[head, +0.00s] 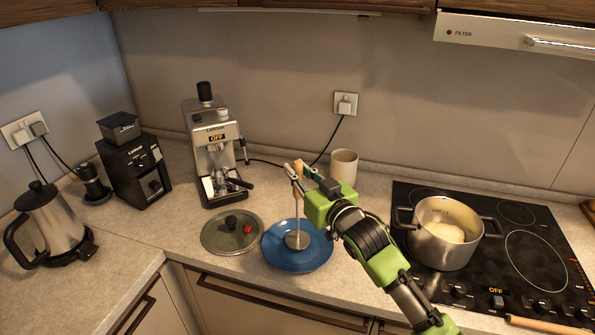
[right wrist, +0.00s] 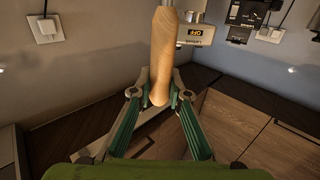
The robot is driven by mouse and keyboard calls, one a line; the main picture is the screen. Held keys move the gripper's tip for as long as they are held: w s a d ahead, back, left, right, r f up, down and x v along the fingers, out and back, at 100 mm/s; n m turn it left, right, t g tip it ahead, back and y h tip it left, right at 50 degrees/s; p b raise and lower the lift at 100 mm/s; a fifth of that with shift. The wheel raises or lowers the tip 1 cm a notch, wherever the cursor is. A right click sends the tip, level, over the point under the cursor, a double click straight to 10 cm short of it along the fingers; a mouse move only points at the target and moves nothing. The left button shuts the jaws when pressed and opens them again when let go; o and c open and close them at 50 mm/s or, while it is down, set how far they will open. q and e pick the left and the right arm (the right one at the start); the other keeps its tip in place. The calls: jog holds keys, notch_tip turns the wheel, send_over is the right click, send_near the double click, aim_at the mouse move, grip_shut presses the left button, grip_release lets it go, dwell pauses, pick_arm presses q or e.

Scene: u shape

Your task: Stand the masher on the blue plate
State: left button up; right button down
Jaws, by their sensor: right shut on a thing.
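The masher (head: 297,238) has a wooden handle and a metal shaft with a round metal head. It is upright, its head down over the middle of the blue plate (head: 318,254); I cannot tell for sure whether the head touches the plate. My right gripper (head: 298,172) is shut on the masher's wooden handle. In the right wrist view the handle (right wrist: 162,55) stands between the green fingers of the right gripper (right wrist: 160,95). The blue plate lies on the counter near its front edge. My left gripper is not in view.
A glass lid (head: 225,236) lies just left of the plate. A beige canister (head: 344,166) stands behind the gripper. A coffee machine (head: 213,150) is behind the lid. A pot (head: 440,250) sits on the black hob (head: 530,225) at right. A kettle (head: 55,225) and grinder (head: 138,175) stand at left.

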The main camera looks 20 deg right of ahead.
jog(key=shift+f+b, duration=0.55)
jog(key=shift+f, duration=0.6)
dwell(0.9)
dwell(0.5)
jog(key=c, duration=1)
grip_release()
jog(key=shift+c, duration=0.2)
jog(key=shift+s, duration=0.2)
jog(key=p+v, duration=0.3)
jog(key=v, duration=0.5)
jog(key=shift+s, duration=0.35)
jog(key=shift+d, duration=0.1)
jog(key=shift+f, duration=0.1)
dwell(0.4)
